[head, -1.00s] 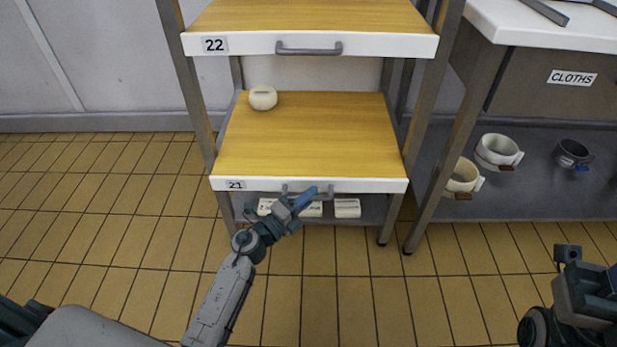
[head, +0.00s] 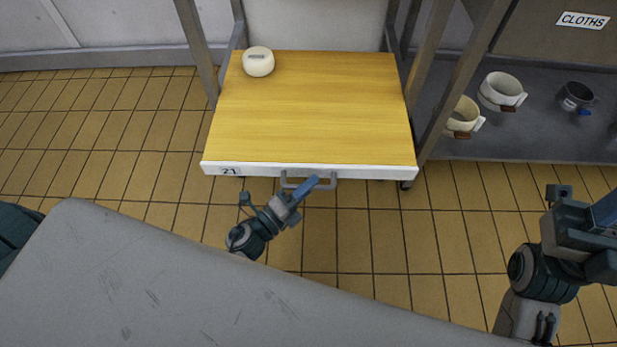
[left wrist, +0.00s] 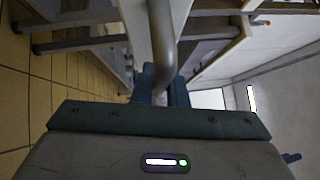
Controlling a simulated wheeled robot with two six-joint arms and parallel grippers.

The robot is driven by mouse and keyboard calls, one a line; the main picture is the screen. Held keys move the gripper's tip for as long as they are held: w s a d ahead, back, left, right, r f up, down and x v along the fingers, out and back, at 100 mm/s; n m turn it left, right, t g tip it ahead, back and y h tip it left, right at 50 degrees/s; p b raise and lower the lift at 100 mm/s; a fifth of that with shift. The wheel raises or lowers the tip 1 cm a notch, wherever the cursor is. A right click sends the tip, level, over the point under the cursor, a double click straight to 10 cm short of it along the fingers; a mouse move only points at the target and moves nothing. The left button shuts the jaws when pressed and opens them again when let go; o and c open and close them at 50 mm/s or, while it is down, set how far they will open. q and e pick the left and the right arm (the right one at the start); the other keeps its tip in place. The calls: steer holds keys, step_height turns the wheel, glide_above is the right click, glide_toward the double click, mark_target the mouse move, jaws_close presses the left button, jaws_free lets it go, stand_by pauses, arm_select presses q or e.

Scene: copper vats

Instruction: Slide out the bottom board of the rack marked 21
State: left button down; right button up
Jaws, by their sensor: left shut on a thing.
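The bottom board (head: 316,110) marked 21 is a wooden surface with a white front edge. It juts forward from the rack's posts (head: 196,48). A grey bar handle (head: 326,183) is on its front edge. My left gripper (head: 311,184) is shut on the handle; in the left wrist view the handle (left wrist: 162,45) runs down between the fingers. A round white cheese-like piece (head: 258,61) sits on the board's back left corner. My right gripper (head: 603,217) is at the right edge, away from the rack, and its fingertips are partly cut off.
A grey bench right of the rack has a label CLOTHS (head: 583,20). Its low shelf (head: 520,140) holds cream cups (head: 501,92) and a dark cup (head: 575,96). Tiled floor lies free left of the rack and in front of it.

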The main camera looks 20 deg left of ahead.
arm_select(q)
steer(key=c, duration=1.5)
jaws_free()
steer(key=shift+o, duration=0.2)
steer(key=v, duration=1)
steer(key=shift+s+a, duration=0.25)
steer(key=shift+s, duration=0.05)
steer(key=shift+f, duration=0.1)
